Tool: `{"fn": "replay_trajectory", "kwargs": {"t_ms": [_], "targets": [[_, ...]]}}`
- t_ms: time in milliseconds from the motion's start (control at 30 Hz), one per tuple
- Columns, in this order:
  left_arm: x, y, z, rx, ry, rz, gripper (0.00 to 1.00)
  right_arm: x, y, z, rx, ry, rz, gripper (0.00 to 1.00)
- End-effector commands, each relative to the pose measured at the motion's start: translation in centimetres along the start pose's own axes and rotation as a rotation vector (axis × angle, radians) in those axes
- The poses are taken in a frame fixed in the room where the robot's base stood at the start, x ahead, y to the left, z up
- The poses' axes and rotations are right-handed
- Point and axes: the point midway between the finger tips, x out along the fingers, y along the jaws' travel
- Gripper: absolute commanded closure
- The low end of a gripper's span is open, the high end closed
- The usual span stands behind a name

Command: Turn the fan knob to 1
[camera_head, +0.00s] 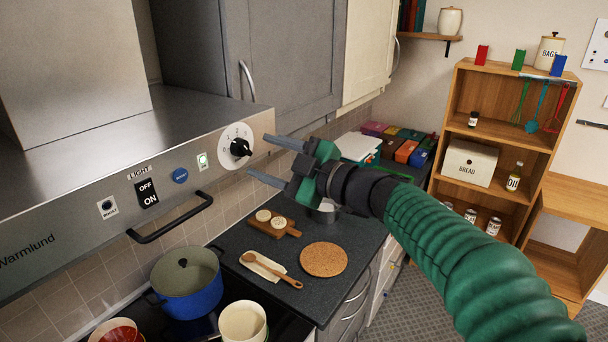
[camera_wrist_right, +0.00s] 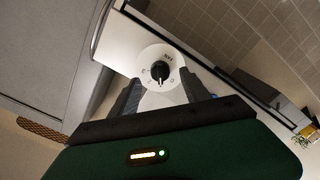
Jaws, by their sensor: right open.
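The fan knob (camera_head: 240,148) is black and sits on a round white dial (camera_head: 232,139) at the right end of the steel range hood (camera_head: 100,180). In the right wrist view the knob (camera_wrist_right: 160,71) shows ahead, between the two fingers. My right gripper (camera_head: 264,158) is open and empty. Its fingertips point at the dial, one above and one below the knob's height, apart from the knob in the head view. The dial's small markings are too blurred to read surely. My left gripper is not in view.
A black rail handle (camera_head: 172,219) juts from the hood below the LIGHT switch (camera_head: 147,193). Below are a blue pot (camera_head: 187,287), a cutting board (camera_head: 273,224) and a cork mat (camera_head: 324,259). Grey cabinet doors (camera_head: 285,60) stand behind the gripper.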

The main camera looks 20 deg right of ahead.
Motion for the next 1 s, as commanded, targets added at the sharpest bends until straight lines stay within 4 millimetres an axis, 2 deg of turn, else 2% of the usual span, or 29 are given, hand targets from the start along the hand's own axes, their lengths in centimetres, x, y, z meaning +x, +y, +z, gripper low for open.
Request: {"fn": "replay_trajectory", "kwargs": {"t_ms": [33,200,400,567,1000], "targets": [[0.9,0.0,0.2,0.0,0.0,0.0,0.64,-1.6,-0.2,0.3,-0.002,0.001,0.005,0.45],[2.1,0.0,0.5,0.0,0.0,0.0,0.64,-6.7,-0.2,0.3,-0.001,0.0,0.005,0.45],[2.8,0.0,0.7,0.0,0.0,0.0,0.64,-10.7,-0.1,0.4,0.0,-0.002,0.001,0.45],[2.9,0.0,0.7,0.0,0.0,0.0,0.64,-11.7,-0.1,0.2,0.0,-0.001,-0.002,0.45],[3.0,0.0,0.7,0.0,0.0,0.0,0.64,-11.6,-0.1,0.4,0.006,-0.003,0.005,0.45]]}}
